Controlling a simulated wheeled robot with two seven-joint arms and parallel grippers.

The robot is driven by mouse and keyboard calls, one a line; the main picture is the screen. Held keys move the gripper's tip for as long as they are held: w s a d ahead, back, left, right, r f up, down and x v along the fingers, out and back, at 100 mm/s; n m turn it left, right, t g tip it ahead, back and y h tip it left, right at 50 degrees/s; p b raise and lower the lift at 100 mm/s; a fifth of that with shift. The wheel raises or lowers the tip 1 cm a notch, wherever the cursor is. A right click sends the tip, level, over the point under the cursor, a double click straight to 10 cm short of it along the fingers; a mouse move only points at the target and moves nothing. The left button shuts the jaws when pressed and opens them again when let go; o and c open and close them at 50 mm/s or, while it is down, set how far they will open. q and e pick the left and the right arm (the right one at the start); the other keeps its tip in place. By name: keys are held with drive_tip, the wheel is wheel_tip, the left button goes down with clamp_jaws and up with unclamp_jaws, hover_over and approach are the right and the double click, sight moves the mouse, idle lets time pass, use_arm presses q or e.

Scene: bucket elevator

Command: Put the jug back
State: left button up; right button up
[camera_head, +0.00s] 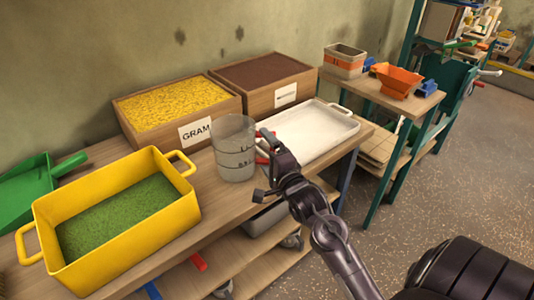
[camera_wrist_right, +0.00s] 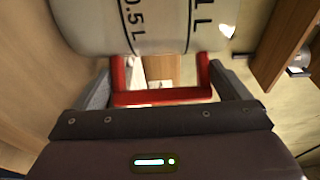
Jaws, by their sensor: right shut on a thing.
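The jug (camera_head: 235,150) is a clear measuring jug with black marks and a red handle. It is upright over the wooden bench (camera_head: 215,205), between the yellow tub and the white tray; I cannot tell whether its base touches the bench. My right gripper (camera_head: 266,165) is at the jug's right side, shut on its handle. In the right wrist view the jug's wall (camera_wrist_right: 150,25) fills the top, and the red handle (camera_wrist_right: 160,97) lies between the fingers of the gripper (camera_wrist_right: 160,85). My left gripper is not in view.
A yellow tub (camera_head: 120,225) of green grains stands left of the jug. Behind are wooden bins of yellow (camera_head: 180,122) and brown (camera_head: 265,95) material. A white tray (camera_head: 340,122) lies right of the jug. A green scoop (camera_head: 30,190) is at far left. A side table (camera_head: 375,95) stands right.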

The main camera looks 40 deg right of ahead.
drive_tip(key=shift+f, duration=0.1)
drive_tip(key=o, duration=1.5)
drive_tip(key=shift+o, duration=0.2)
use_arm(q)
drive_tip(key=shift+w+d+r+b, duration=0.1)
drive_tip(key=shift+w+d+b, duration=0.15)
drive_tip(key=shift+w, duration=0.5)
use_arm(e)
drive_tip(key=s+a, duration=0.1)
drive_tip(key=s, duration=1.1)
drive_tip(key=shift+a, duration=0.35)
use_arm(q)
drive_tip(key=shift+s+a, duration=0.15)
